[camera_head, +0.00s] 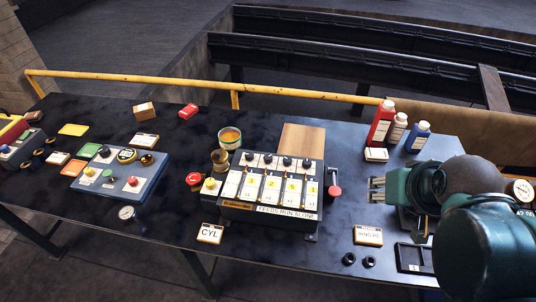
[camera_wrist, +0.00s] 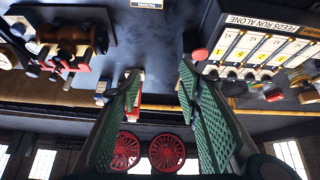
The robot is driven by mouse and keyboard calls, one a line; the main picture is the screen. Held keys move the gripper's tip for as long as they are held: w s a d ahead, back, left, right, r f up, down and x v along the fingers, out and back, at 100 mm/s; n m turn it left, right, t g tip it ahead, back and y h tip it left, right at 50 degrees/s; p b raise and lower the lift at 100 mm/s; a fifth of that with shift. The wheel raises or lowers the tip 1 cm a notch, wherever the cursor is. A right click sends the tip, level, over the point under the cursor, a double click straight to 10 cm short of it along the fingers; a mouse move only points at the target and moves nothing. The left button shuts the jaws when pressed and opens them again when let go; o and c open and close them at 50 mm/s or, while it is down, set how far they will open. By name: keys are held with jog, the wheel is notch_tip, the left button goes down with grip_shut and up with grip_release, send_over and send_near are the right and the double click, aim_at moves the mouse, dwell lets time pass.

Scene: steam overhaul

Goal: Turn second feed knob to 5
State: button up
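The feed unit (camera_head: 268,215) is a dark box at the middle of the table, labelled "FEEDS RUN ALONE", with a row of black knobs along its far edge. The second feed knob from the left (camera_head: 268,158) stands above a white strip with a yellow number patch; its setting is too small to read surely. In the wrist view my gripper (camera_wrist: 160,76) is open and empty, and the feed unit (camera_wrist: 262,45) shows at the upper right.
A red-knobbed lever (camera_head: 334,191) stands at the unit's right side, between it and my gripper. Bottles (camera_head: 381,124) stand behind my gripper. A brass cup (camera_head: 229,138) and a red button (camera_head: 193,179) are left of the unit.

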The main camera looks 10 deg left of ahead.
jog(key=w+a+r+n+g+p, duration=0.25)
jog(key=w+a+n, duration=0.25)
jog(key=w+a, duration=0.25)
jog(key=n+g+p, duration=0.4)
jog(key=n+p, duration=0.2)
jog(key=n, duration=0.4)
send_near(268, 156)
jog(key=shift+d+f, duration=0.15)
jog(key=shift+d, duration=0.25)
jog(key=shift+w+a+f+n, duration=0.1)
jog(key=shift+a+f+n, duration=0.2)
jog(key=shift+a+f, duration=0.2)
jog(key=shift+f, duration=3.8)
jog(key=c, duration=0.9)
